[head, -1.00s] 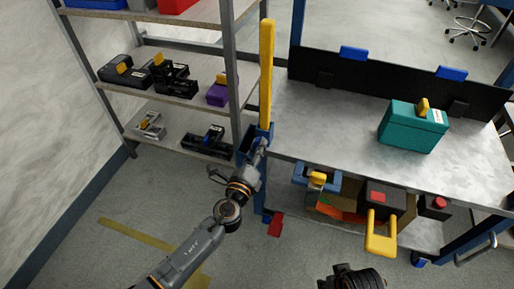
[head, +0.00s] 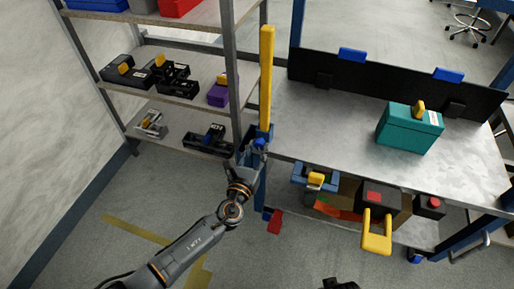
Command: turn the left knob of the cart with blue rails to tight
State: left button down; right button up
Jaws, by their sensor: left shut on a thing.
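The cart with blue rails (head: 345,135) has a grey metal top and blue posts. At its left corner a blue bracket (head: 265,131) holds an upright yellow post (head: 267,75). A small blue knob (head: 260,143) shows on the near side of that bracket. My left gripper (head: 256,147) is at the knob, shut on it; its fingers partly hide the knob, so its turn angle cannot be read. Of my right arm only a dark piece (head: 338,284) shows at the bottom edge; whether its jaws are open cannot be told.
A teal case (head: 409,130) stands on the cart top. A grey shelf rack (head: 170,88) with tools stands close left of my left gripper.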

pick_arm(q)
jog(key=shift+f+m, duration=0.15)
jog(key=shift+m, duration=0.55)
pick_arm(e)
jog(key=shift+s+f, duration=0.45)
jog(key=shift+f, duration=0.35)
jog(key=shift+d, duration=0.1)
pick_arm(q)
jog(key=c, duration=1)
grip_release()
jog(key=v, duration=1.2)
jog(key=shift+a, duration=0.1)
